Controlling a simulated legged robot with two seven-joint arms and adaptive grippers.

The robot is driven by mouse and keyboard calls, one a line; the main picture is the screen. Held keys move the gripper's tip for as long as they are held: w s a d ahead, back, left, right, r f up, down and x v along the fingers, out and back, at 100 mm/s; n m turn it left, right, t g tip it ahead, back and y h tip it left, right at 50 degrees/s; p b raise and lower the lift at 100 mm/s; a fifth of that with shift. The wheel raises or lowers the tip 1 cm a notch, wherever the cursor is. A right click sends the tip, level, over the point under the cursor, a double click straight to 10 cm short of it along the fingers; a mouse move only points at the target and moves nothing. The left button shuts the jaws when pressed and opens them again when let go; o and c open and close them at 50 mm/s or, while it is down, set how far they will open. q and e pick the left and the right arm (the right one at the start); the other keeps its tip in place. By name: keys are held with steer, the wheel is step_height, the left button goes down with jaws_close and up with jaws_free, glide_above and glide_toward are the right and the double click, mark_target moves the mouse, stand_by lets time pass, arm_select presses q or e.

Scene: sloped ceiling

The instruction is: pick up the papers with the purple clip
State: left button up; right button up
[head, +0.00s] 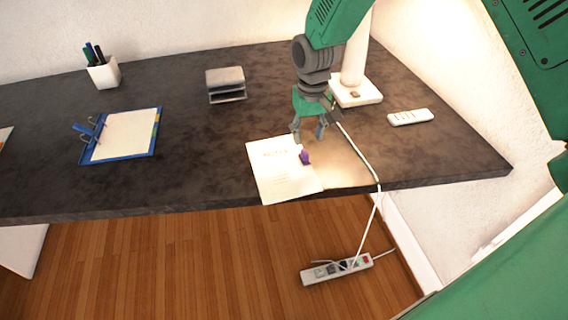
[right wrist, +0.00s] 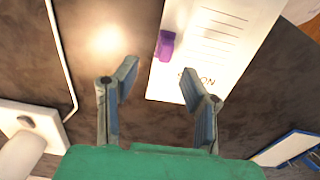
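White papers (head: 278,172) lie on the dark desk at its front edge, with one corner over the edge. A purple clip (head: 305,157) sits on their right side in the head view. In the right wrist view the papers (right wrist: 218,50) lie ahead of the fingers, with the purple clip (right wrist: 165,45) on their left edge. My right gripper (head: 309,136) is open and empty, just behind the papers and near the clip. In the right wrist view the gripper (right wrist: 157,84) has its fingertips apart, with the clip beyond them. My left gripper is not in view.
A white lamp base (head: 357,92) stands behind my right gripper, and its cord (head: 362,160) runs right of the papers to a power strip (head: 335,269).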

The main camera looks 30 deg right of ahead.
mark_target(302, 150)
steer(key=shift+f, duration=0.55)
steer(key=f, duration=0.1)
steer(key=a+f, duration=0.1)
steer(key=f, duration=0.2)
steer(key=shift+w+a+f, duration=0.2)
steer(key=shift+w+a, duration=0.05)
steer(key=shift+s+d, duration=0.1)
steer(key=shift+d, duration=0.3)
steer(key=shift+d+f, duration=0.15)
steer(key=shift+d, duration=0.2)
jaws_close()
steer(key=shift+a, duration=0.5)
steer(key=shift+a+r, duration=0.1)
steer(key=shift+r, duration=0.3)
steer(key=r, duration=0.5)
steer(key=d+r, duration=0.1)
steer(key=r, duration=0.2)
steer(key=shift+r, duration=0.25)
steer(key=shift+a+r, duration=0.2)
steer(key=shift+r, duration=0.25)
steer(key=shift+a, duration=0.2)
